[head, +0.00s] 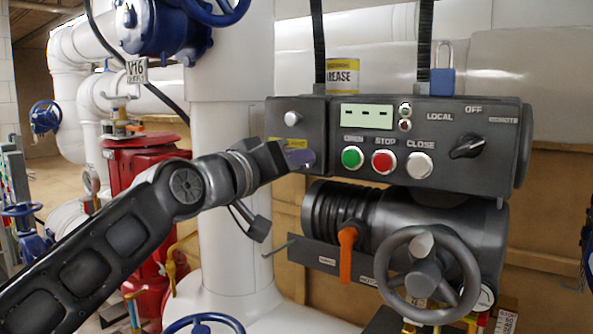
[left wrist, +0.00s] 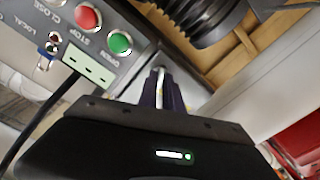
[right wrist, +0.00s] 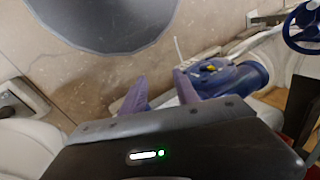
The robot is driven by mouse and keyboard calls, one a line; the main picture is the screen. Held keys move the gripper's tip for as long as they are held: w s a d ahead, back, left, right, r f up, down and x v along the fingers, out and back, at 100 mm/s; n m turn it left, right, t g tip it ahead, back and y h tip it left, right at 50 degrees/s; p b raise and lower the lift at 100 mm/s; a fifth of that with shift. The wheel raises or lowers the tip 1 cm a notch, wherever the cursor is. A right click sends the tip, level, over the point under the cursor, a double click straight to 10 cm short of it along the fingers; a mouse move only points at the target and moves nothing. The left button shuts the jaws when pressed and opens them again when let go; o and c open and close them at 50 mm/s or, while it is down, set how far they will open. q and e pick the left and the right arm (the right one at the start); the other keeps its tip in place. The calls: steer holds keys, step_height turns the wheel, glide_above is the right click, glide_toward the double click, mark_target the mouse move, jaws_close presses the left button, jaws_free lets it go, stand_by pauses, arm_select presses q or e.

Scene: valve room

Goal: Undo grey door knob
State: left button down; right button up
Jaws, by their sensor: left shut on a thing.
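My left gripper (head: 300,157) reaches the left end of the dark grey control box (head: 340,182), just below its yellow label (head: 296,143). In the left wrist view the fingers (left wrist: 161,92) are close together, with a pale strip between them at the box's edge. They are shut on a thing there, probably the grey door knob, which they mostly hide. A round pale knob (head: 292,118) sits above the fingers, untouched. My right gripper (right wrist: 160,92) shows only in its own wrist view, fingers apart and empty.
Green (head: 352,157), red (head: 384,162) and white (head: 419,165) buttons and a black selector (head: 468,147) are on the box. A grey handwheel (head: 428,274) and an orange lever (head: 347,250) are below. A blue padlock (head: 442,82) and a yellow can (head: 342,76) are above.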

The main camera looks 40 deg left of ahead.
arm_select(q)
steer(key=n+b, duration=0.1)
steer(key=n, duration=0.9)
steer(key=shift+a+f+n, duration=0.1)
steer(key=shift+n, duration=0.2)
stand_by(0.4)
steer(key=c, duration=1.5)
jaws_free()
steer(key=shift+s, duration=0.1)
